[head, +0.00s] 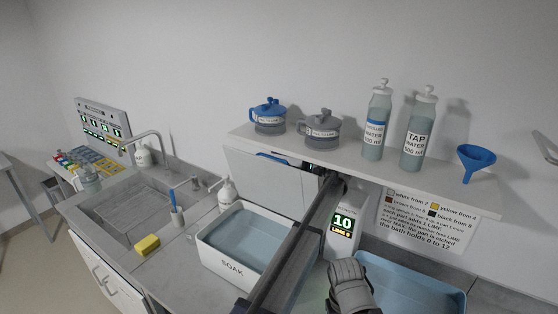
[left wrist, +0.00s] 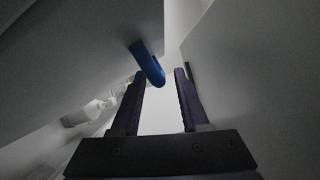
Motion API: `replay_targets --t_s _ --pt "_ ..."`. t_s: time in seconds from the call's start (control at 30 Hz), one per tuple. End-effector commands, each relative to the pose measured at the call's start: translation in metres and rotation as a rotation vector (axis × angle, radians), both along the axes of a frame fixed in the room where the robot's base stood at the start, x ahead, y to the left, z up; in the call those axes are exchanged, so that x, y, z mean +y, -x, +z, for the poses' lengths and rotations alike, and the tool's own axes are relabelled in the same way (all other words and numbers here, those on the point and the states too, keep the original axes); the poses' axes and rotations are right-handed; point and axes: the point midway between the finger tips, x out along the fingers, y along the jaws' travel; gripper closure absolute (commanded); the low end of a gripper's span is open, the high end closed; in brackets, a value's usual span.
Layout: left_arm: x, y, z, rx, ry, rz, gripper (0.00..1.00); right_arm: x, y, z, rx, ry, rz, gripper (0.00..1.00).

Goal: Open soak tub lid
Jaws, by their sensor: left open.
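The soak tub (head: 210,261) is a white basin marked SOAK, with pale blue water showing inside. Its lid (head: 262,177) is a pale panel standing steeply tilted up behind the tub, below the shelf, with a blue handle (head: 273,156) near its top edge. The tub's mouth is uncovered. My left gripper (head: 322,171) is near the lid's upper right corner, partly hidden by its own arm. In the left wrist view my gripper (left wrist: 160,82) is open, with the blue handle (left wrist: 148,63) just ahead of the fingertips, nearer the left finger.
A shelf (head: 350,157) above the lid holds two jars, two bottles and a blue funnel (head: 477,163). A display unit (head: 342,228) reading 10 stands right of the tub, beside a blue basin (head: 440,292). A white pump bottle (head: 226,193) stands behind left.

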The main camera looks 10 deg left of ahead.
Motion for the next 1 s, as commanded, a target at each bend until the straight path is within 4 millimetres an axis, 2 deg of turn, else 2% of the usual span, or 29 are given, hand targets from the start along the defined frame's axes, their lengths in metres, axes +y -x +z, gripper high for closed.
replay_targets --t_s 0.17,0.63,1.0 --pt "-0.009 -0.001 -0.001 0.000 0.000 0.000 0.55 0.000 0.000 -0.001 0.000 0.000 0.000 0.73" --pt "-0.075 -0.004 -0.007 0.000 0.000 -0.002 0.55 0.000 0.000 -0.007 0.000 0.000 0.002 0.73" --pt "-0.078 -0.003 -0.007 0.000 0.000 -0.002 0.55 0.000 0.000 -0.007 0.000 0.000 0.000 0.73"
